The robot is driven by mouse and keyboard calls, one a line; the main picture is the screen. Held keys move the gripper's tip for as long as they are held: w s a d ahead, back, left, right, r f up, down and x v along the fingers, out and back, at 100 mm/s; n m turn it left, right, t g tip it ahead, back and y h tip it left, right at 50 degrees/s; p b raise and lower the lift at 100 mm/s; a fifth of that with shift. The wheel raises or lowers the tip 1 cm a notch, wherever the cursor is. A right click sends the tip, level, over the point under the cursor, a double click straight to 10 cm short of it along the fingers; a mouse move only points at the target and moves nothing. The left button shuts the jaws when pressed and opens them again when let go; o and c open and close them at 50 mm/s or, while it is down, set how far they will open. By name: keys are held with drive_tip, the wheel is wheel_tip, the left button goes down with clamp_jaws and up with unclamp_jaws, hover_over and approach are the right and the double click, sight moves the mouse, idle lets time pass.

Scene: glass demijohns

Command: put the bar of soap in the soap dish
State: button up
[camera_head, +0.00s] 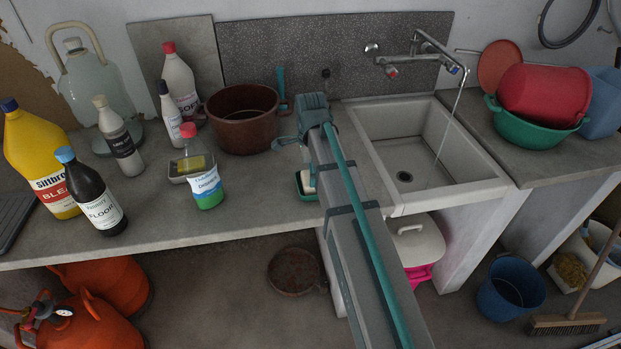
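My arm reaches from the lower right over the counter. My gripper (283,143) is at its far end, left of the sink and near the brown pot. Its fingers are small and partly hidden by my own wrist, so its opening is unclear. A small green dish (303,196) stands near the counter's front edge, partly hidden behind my arm. A whitish block (308,182), perhaps the bar of soap, shows in or at this dish. I cannot tell which block is the soap.
Several bottles, including a yellow bleach bottle (36,150) and a clear green-bottomed bottle (206,188), crowd the left counter. A brown pot (242,125) stands behind my gripper's left side. The sink (430,155) is to the right. Counter between bottle and green dish is clear.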

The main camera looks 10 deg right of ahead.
wheel_tip(320, 180, up, 9)
drive_tip(key=b, duration=0.1)
drive_tip(key=shift+r+b, duration=0.15)
drive_tip(key=shift+b, duration=0.2)
idle(0.3)
